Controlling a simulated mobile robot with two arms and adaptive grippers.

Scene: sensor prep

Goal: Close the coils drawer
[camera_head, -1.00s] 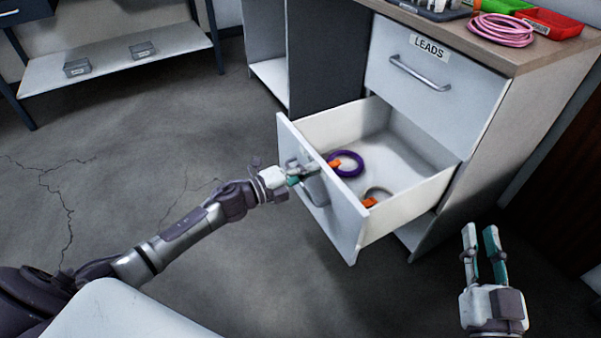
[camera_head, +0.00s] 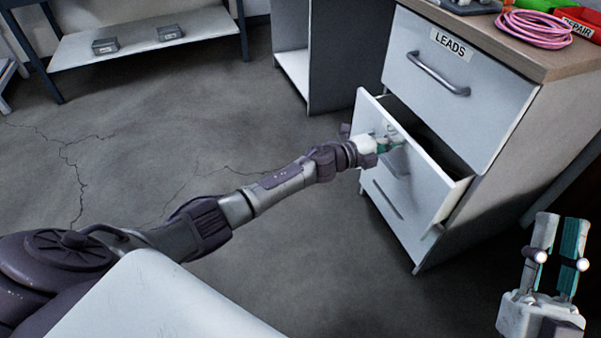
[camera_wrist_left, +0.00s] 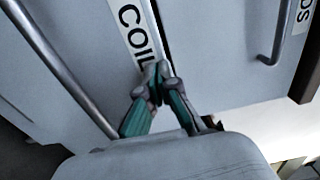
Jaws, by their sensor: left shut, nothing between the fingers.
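My right gripper (camera_head: 556,240) is open and empty at the lower right, away from the drawer.
The LEADS drawer (camera_head: 455,90) above is shut. A coiled pink cable (camera_head: 535,28) and a red bin (camera_head: 580,24) sit on the wooden top. A low shelf (camera_head: 140,38) with small grey boxes stands at the back left. The floor in front of the cabinet is clear.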

